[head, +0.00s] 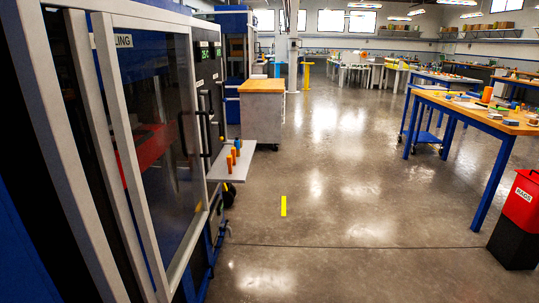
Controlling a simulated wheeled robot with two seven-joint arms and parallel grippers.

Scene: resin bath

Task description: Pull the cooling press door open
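The cooling press door (157,150) fills the left side of the head view, close to me. It is a tall dark glass panel in a grey frame, and a label ending in "LING" (123,41) shows near its top. A dark vertical handle (182,134) stands along the door's right part. Another dark handle (207,125) shows just beyond it. I see no clear gap at the door's edge, but the steep angle leaves it uncertain whether it is fully shut. Neither of my grippers is in view.
A wood-topped cabinet (262,103) stands farther back. A workbench (480,108) and a red-and-black rags bin (519,225) are at right. The middle floor (340,190) is clear.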

